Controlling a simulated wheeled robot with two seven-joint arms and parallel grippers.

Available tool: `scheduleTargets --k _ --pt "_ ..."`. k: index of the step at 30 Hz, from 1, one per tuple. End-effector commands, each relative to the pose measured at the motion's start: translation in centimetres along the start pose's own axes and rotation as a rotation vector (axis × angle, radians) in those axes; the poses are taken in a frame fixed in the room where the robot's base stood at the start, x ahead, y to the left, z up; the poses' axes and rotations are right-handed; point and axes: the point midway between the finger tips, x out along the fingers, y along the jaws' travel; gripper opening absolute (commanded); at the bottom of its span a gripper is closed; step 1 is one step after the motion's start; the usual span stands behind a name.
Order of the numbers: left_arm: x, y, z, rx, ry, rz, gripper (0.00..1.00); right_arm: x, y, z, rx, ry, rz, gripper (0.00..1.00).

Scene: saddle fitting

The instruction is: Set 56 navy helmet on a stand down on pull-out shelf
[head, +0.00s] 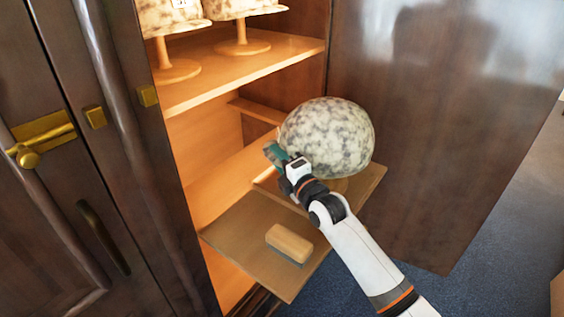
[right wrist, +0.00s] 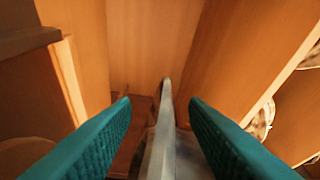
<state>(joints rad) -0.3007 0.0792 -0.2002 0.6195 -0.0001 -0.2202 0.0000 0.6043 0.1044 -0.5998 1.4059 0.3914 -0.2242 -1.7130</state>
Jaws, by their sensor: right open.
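A rounded helmet (head: 335,135), mottled cream and grey rather than navy, is over the back right part of the pull-out shelf (head: 240,225) in the head view. No number shows on it. Its stand is mostly hidden behind the helmet and my arm; a bit of tan shows below it. My right gripper (head: 275,154) is at the helmet's lower left side, jaws open. In the right wrist view its teal fingers (right wrist: 160,105) are apart, with a narrow grey bar (right wrist: 161,140) between them; I cannot tell what it is. My left gripper is not in view.
A tan-topped brush or block (head: 290,242) lies on the pull-out shelf's front part. The fixed upper shelf (head: 235,72) holds two mottled helmets on stands (head: 240,47). The open cabinet door (head: 430,130) stands close at the right. The shelf's left part is clear.

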Motion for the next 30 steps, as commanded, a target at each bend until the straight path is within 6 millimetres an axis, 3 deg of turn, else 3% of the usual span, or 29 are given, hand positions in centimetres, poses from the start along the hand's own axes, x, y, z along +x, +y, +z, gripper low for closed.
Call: scheduleTargets --k 5,21,30 --pt "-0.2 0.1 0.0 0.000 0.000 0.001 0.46 -1.1 -0.1 -0.1 0.000 0.000 0.000 0.40" --pt "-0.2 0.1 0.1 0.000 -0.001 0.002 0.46 -10.8 -0.1 -0.1 -0.001 0.000 0.001 0.40" --pt "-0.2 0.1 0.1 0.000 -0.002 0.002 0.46 -12.0 -0.2 -0.1 -0.001 0.000 0.000 0.40"
